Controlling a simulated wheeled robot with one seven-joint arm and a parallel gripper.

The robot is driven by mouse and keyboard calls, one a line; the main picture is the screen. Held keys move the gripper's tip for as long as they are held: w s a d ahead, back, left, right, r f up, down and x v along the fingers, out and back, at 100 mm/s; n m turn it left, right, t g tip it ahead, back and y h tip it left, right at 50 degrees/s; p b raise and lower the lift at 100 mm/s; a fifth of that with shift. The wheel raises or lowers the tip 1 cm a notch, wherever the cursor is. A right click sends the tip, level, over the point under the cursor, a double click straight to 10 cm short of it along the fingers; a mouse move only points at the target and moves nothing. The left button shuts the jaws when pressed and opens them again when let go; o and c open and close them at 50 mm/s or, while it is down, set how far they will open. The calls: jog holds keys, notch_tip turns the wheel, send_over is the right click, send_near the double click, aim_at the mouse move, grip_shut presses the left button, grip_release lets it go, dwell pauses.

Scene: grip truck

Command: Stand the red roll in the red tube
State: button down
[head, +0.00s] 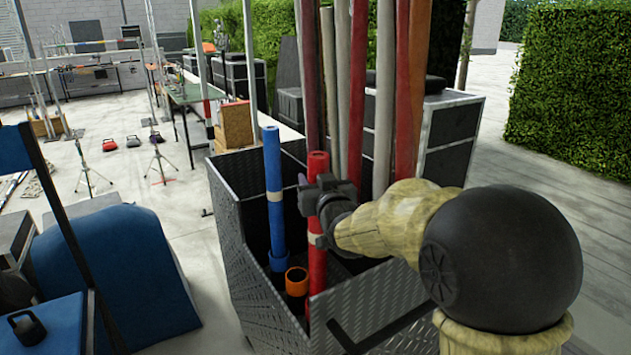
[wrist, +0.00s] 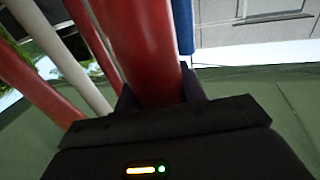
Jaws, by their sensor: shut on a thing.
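The red roll (head: 318,270) is upright over the near part of the metal bin, with a pale band around it. My gripper (head: 322,196) is shut on the roll's upper part, just below its top. In the wrist view the roll (wrist: 148,45) runs between the fingers of my gripper (wrist: 158,92). The roll's lower end is hidden behind the bin's near wall. I cannot make out the red tube apart from the roll, nor tell whether the roll's end is inside it.
A blue roll (head: 273,180) stands upright in a blue tube (head: 277,261), left of the red roll. An orange-rimmed tube (head: 296,276) is close beside the red roll. Long red and grey rolls (head: 356,90) stand behind. The checker-plate bin (head: 385,295) has raised walls around these.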

jog(key=shift+f+b, duration=0.2)
jog(key=shift+b, duration=0.25)
dwell(0.4)
jog(key=c, duration=0.7)
grip_release()
jog(key=shift+f, duration=0.1)
jog(key=shift+c, duration=0.2)
jog(key=shift+s+d, duration=0.1)
jog(key=shift+s, duration=0.05)
jog(key=b+v, duration=0.4)
jog(key=v, duration=1.3)
